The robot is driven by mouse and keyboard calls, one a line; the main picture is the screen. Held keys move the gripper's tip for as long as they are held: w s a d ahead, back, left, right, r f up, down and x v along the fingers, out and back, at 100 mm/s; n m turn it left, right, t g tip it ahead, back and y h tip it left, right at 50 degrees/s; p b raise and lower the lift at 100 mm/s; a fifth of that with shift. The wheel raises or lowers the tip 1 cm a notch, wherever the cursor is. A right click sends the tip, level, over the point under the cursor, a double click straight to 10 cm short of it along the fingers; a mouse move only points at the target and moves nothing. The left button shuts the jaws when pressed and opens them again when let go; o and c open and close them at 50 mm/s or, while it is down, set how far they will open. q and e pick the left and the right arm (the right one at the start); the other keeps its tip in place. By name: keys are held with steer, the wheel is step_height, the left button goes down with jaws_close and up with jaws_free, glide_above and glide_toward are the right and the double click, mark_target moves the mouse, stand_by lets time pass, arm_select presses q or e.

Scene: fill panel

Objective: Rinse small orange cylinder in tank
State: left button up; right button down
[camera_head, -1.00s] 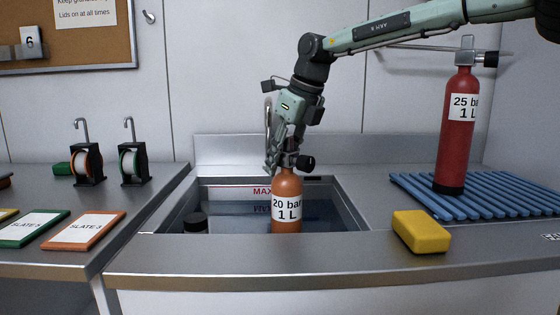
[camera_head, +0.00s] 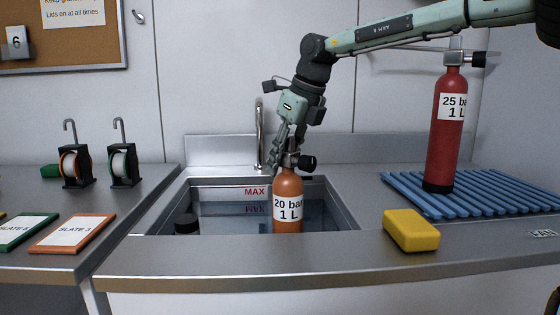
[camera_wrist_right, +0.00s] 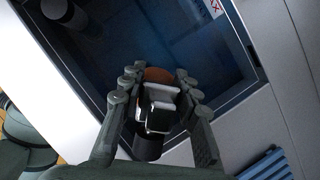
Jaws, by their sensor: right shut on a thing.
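The small orange cylinder (camera_head: 288,190), labelled "20 bar 1 L", stands upright in the tank (camera_head: 340,205), near its front wall; its lower end is hidden by the front rim. My right gripper (camera_head: 290,155) reaches down from above and is shut on the cylinder's valve top. In the right wrist view, the fingers of the gripper (camera_wrist_right: 155,100) sit on both sides of the metal valve (camera_wrist_right: 158,105), with the orange shoulder (camera_wrist_right: 158,74) beyond it. The tank holds water and has a red MAX mark on its back wall. My left gripper is not in view.
A dark-capped cylinder (camera_head: 187,224) stands in the tank's left corner. A yellow sponge (camera_head: 411,230) lies on the counter at the right front. A red cylinder (camera_head: 446,130) stands on a blue slatted rack (camera_head: 490,192). A tap (camera_head: 260,140) rises behind the tank. Reels and slates lie left.

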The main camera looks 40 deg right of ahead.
steer(key=shift+w+r, duration=0.1)
steer(key=shift+r, duration=0.2)
steer(key=shift+a, duration=0.1)
steer(key=shift+w+a, duration=0.65)
steer(key=shift+a, duration=0.35)
steer(key=shift+s+d, duration=0.35)
steer(key=shift+d, duration=0.2)
steer(key=shift+s+d, duration=0.3)
steer(key=shift+d, duration=0.2)
stand_by(0.5)
steer(key=shift+w+a+p, duration=0.15)
steer(key=shift+w+a, duration=0.2)
steer(key=shift+a, duration=0.2)
steer(key=shift+w+a+p, duration=0.15)
steer(key=shift+w+a, duration=0.15)
steer(key=shift+a, duration=0.2)
stand_by(0.5)
stand_by(0.8)
